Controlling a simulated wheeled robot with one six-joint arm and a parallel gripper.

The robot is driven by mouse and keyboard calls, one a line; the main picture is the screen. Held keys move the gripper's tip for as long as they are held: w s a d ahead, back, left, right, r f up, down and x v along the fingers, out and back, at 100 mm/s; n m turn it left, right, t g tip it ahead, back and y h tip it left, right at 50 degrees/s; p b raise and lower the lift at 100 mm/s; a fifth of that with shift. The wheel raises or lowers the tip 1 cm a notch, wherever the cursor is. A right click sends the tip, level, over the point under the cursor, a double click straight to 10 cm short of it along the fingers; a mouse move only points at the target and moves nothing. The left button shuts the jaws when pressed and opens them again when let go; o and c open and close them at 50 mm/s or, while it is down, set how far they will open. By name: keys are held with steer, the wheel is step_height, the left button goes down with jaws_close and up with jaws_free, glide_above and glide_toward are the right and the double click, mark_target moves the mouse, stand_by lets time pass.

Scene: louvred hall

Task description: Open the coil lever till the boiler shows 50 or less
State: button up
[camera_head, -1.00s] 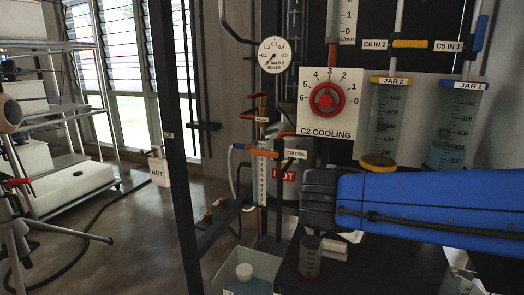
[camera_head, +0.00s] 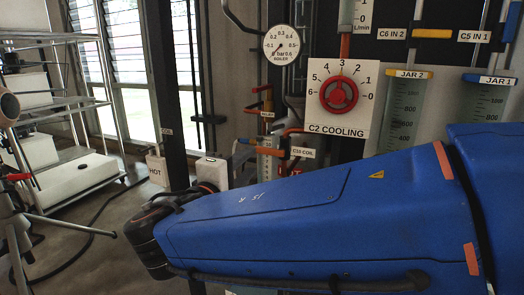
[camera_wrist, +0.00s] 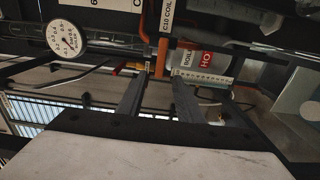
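The C10 COIL label (camera_head: 303,152) hangs in the middle of the head view, with an orange handle-like part (camera_head: 270,151) at its left. In the wrist view the label (camera_wrist: 167,15) is at the top, above an upright orange part (camera_wrist: 161,57). I cannot tell for sure which orange part is the coil lever. My gripper (camera_wrist: 160,80) is open, its two dark fingers apart and pointing at that part; contact cannot be judged. The round boiler gauge (camera_head: 282,44) shows at the upper middle and also in the wrist view (camera_wrist: 66,37). A numbered scale (camera_wrist: 205,77) stands near the fingertips; its reading is too small.
The C2 COOLING panel with a red knob (camera_head: 338,94) is above my arm. Jar 2 (camera_head: 401,112) and Jar 1 (camera_head: 484,110) hang at right.

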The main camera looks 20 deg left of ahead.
mark_target(262, 152)
steer(key=shift+w+d, duration=0.2)
steer(key=shift+w, duration=2.1)
steer(key=shift+w+d, duration=0.2)
steer(key=shift+w, duration=2.05)
jaws_close()
